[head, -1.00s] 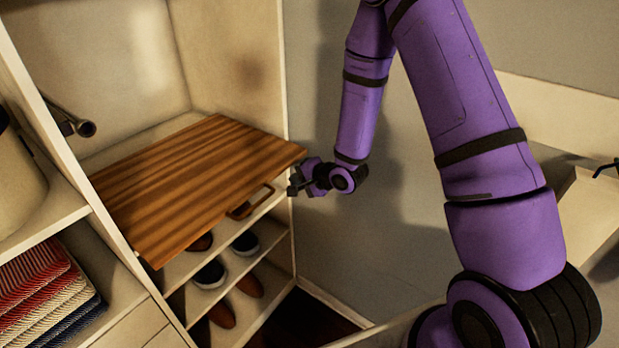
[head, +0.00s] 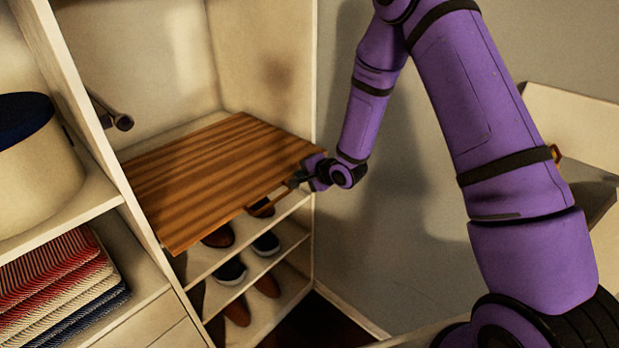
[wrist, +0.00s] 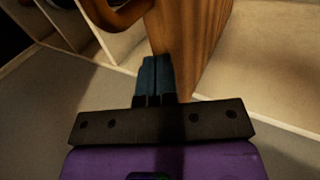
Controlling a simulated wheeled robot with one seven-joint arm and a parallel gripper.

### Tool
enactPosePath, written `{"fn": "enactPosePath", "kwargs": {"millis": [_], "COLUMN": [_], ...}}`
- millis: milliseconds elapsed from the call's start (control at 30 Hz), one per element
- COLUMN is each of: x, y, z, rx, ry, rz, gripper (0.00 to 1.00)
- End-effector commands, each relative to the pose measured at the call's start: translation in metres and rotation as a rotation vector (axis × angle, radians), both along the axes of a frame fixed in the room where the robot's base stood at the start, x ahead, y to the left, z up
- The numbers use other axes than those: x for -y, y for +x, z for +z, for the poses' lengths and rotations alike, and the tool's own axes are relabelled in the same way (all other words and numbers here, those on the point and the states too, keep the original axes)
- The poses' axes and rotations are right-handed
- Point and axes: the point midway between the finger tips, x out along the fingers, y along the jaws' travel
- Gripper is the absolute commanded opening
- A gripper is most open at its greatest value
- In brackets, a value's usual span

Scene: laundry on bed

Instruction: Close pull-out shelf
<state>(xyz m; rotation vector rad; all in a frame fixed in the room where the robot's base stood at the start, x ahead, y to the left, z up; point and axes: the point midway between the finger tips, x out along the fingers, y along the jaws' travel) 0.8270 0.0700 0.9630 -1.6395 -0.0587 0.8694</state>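The pull-out shelf is a striped brown wooden board (head: 215,175) that sticks out of the white closet above the shoe shelves. Its handle (head: 266,200) is on the front edge, near the right corner. My gripper (head: 298,180) is at the front right corner of the board, just right of the handle. In the wrist view the two dark fingers (wrist: 157,78) are together with nothing between them. Their tips are at the edge of the wooden board (wrist: 190,40), and the curved handle (wrist: 118,14) is to their upper left. I cannot tell whether they touch the board.
Several shoes (head: 232,272) stand on the white shelves below the board. To the left are folded striped cloths (head: 60,285) and a round box with a blue lid (head: 25,150). A grey wall (head: 420,240) is to the right of the closet.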

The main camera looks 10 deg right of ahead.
Motion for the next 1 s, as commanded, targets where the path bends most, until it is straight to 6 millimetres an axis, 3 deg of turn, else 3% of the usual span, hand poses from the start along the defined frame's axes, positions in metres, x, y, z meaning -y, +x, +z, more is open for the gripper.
{"fn": "enactPosePath", "kwargs": {"millis": [100,333,1000], "x": [-0.019,-0.043,-0.051], "y": [0.029,0.064,0.07], "z": [0.0,0.0,0.002], "rx": [0.002,0.0,0.005], "ry": [0.004,0.002,0.004], "rz": [-0.001,-0.002,0.001], "gripper": [0.0,0.0,0.0]}}
